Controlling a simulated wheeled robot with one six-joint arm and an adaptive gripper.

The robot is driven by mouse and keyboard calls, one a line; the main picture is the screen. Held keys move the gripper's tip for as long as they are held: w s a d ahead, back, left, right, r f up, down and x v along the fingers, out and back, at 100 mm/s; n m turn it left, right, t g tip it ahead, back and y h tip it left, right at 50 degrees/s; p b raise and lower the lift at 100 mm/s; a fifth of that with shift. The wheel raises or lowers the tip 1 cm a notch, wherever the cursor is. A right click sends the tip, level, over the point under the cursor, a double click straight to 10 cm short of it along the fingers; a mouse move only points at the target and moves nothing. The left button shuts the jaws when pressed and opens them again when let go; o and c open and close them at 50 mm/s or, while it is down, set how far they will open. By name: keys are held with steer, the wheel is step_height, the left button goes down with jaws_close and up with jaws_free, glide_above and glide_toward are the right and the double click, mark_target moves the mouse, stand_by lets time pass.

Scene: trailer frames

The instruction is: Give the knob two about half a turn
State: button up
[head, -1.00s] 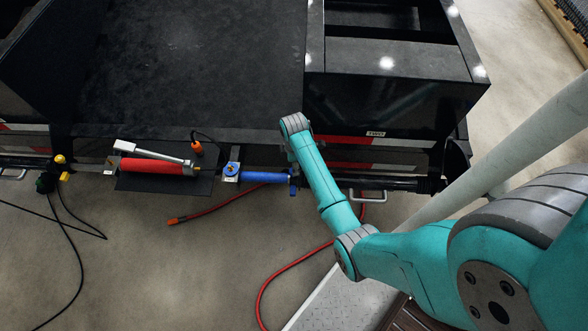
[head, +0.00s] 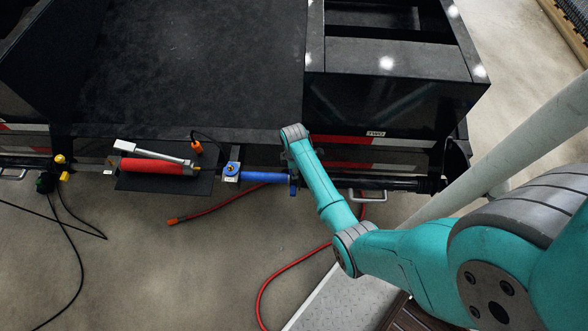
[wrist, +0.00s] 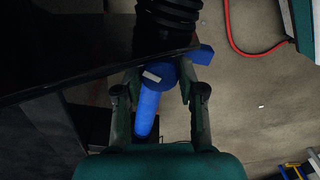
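In the wrist view a blue round part with a small white label (wrist: 152,76) sits between the fingers of my gripper (wrist: 159,76), with a blue cylinder below it and a blue block (wrist: 203,54) to its right. The fingers are spread, one on each side of the round part; contact is not clear. I cannot tell for sure that this is knob two. In the head view a TWO label (head: 376,133) is on the black trailer box, and my arm's end hides most of the gripper. A blue cylinder (head: 263,176) lies just left of it.
A red cylinder with a silver lever (head: 160,166) and a blue valve-like part (head: 231,171) are along the trailer's front edge. A red hose (head: 285,275) lies on the floor. A grey post (head: 520,150) stands at right. A black ribbed part (wrist: 168,16) is close ahead.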

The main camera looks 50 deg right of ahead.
steer(key=shift+m, duration=2.3)
steer(key=o, duration=1.1)
step_height(320, 180, up, 12)
